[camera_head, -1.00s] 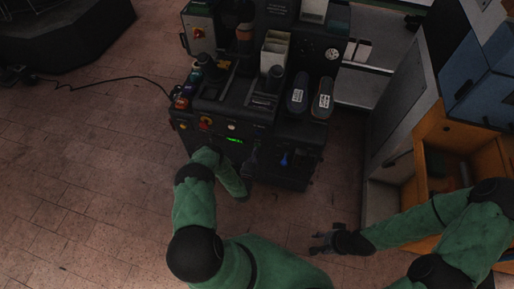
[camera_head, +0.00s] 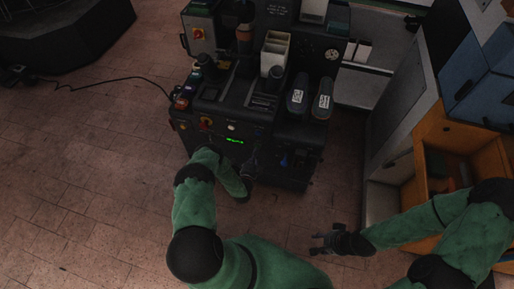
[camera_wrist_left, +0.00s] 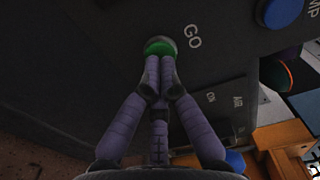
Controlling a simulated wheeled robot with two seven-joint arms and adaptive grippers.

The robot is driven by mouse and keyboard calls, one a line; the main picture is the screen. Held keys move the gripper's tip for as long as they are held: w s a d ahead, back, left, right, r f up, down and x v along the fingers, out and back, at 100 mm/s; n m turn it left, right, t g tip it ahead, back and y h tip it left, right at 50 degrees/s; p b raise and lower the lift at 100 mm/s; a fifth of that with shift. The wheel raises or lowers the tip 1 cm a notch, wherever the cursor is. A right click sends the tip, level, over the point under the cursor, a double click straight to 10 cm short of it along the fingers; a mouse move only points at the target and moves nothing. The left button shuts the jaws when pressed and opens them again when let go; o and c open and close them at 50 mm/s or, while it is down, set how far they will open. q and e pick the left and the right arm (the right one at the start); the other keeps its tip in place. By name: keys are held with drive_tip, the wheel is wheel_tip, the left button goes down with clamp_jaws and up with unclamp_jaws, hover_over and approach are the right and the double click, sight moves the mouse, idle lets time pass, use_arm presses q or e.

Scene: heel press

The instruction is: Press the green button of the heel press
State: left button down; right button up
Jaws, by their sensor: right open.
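The heel press (camera_head: 250,95) is a dark machine at the top middle of the head view. Its green button (camera_wrist_left: 159,44), beside the white word GO, shows in the left wrist view on the dark panel. My left gripper (camera_wrist_left: 160,62) is shut and empty, its purple fingertips together right at the button and covering its lower part. I cannot tell whether they touch or push it. In the head view the left gripper (camera_head: 250,168) is dark against the press front. My right gripper (camera_head: 316,243) is open and empty over the floor at the lower right.
A blue button (camera_wrist_left: 283,12) and an AIR ON label are on the same panel. An orange wooden cabinet (camera_head: 440,135) stands at right.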

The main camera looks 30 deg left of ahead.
use_arm(q)
drive_tip(key=shift+w+a+b, duration=0.15)
drive_tip(key=shift+w+b, duration=0.25)
drive_tip(key=shift+w, duration=0.3)
idle(0.6)
drive_tip(key=shift+s, duration=0.15)
drive_tip(key=p+v, duration=0.1)
drive_tip(key=v, duration=0.6)
drive_tip(key=shift+s+p, duration=0.35)
drive_tip(key=shift+p, duration=0.05)
idle(0.9)
